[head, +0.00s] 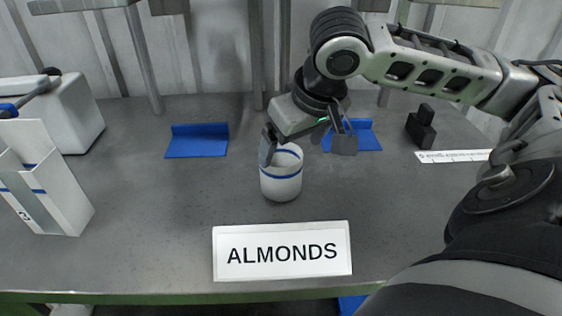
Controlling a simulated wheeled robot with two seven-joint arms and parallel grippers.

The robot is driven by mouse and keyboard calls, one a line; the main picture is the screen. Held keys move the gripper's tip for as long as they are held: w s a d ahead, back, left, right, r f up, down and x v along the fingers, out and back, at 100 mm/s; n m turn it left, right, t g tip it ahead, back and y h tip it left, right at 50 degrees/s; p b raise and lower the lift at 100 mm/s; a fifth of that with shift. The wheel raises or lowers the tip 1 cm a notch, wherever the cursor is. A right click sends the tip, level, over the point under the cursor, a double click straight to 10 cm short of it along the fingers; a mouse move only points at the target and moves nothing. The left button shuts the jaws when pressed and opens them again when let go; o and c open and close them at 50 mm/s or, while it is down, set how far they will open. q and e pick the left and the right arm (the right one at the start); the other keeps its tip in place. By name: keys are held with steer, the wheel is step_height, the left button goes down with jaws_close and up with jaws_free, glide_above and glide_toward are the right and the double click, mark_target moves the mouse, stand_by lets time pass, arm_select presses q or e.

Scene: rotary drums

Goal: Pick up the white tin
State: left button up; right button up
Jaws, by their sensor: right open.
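The white tin (281,186) with blue bands stands upright on the grey table in the middle of the head view. It is open at the top. My right gripper (305,150) is open just above and behind the tin, pointing down, with one finger at the tin's left rim and the other off to its right. Part of the tin's far rim is hidden by the gripper. I cannot tell whether the left finger touches the tin. My left gripper is not in view.
A white sign reading ALMONDS (282,251) stands in front of the tin. Blue brackets (197,141) lie behind. White containers (50,190) stand at the left. A black block (421,128) and a white ruler-like strip (455,156) are at the right. Table between the containers and tin is clear.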

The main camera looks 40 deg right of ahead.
mark_target(278, 164)
steer(key=x, duration=0.2)
steer(key=shift+w+f, duration=0.15)
steer(key=shift+f, duration=0.15)
steer(key=w+f, duration=0.1)
steer(key=w+f+b, duration=0.1)
steer(key=f, duration=0.1)
steer(key=shift+w+a+f, duration=0.2)
steer(key=shift+w+f, duration=0.05)
steer(key=shift+f, duration=0.05)
steer(key=shift+w+f, duration=0.15)
steer(key=shift+f, duration=0.25)
steer(key=c, duration=1.1)
